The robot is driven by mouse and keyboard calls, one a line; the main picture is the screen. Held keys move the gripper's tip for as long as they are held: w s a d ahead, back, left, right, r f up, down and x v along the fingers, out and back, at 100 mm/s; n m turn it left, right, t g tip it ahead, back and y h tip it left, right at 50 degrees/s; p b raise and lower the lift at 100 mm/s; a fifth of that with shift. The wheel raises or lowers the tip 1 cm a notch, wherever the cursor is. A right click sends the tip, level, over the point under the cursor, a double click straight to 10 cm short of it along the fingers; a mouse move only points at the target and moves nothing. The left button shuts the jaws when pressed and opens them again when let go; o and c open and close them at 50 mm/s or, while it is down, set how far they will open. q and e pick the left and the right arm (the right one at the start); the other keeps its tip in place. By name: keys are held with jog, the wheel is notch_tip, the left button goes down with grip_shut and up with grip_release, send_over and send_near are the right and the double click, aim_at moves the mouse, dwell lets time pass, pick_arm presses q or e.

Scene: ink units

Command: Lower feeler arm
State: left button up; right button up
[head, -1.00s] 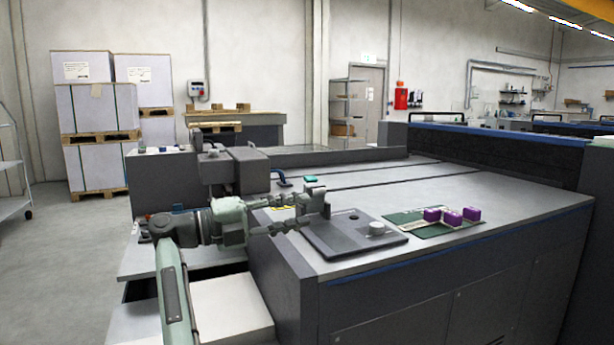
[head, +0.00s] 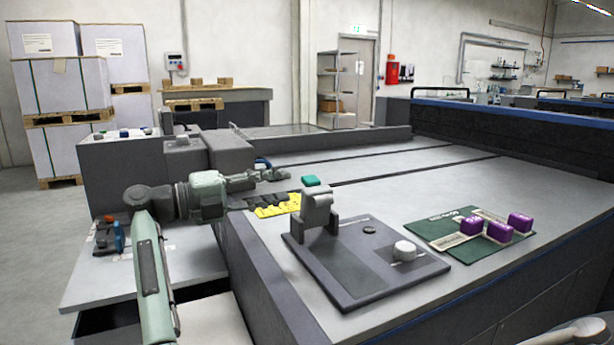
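A dark plate device (head: 350,285) lies on the near end of the grey machine top. At its left end stands a grey bracket with a rounded part (head: 317,212), upright, which looks like the feeler arm. A white knob (head: 404,251) and a small dark disc (head: 369,230) are on the same plate.
A green mat (head: 440,229) with several purple blocks (head: 494,231) lies right of the plate. A dark raised housing (head: 220,152) stands left. The machine top behind is clear.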

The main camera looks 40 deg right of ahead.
aim_at(303, 183)
jog(key=p+x, duration=0.1)
jog(key=x, duration=0.6)
jog(key=shift+s+d, duration=0.15)
jog(key=shift+d, duration=0.2)
pick_arm(q)
jog(key=shift+x, duration=1.15)
jog(key=shift+s+d, duration=0.1)
jog(key=shift+d, duration=0.1)
pick_arm(e)
grip_shut()
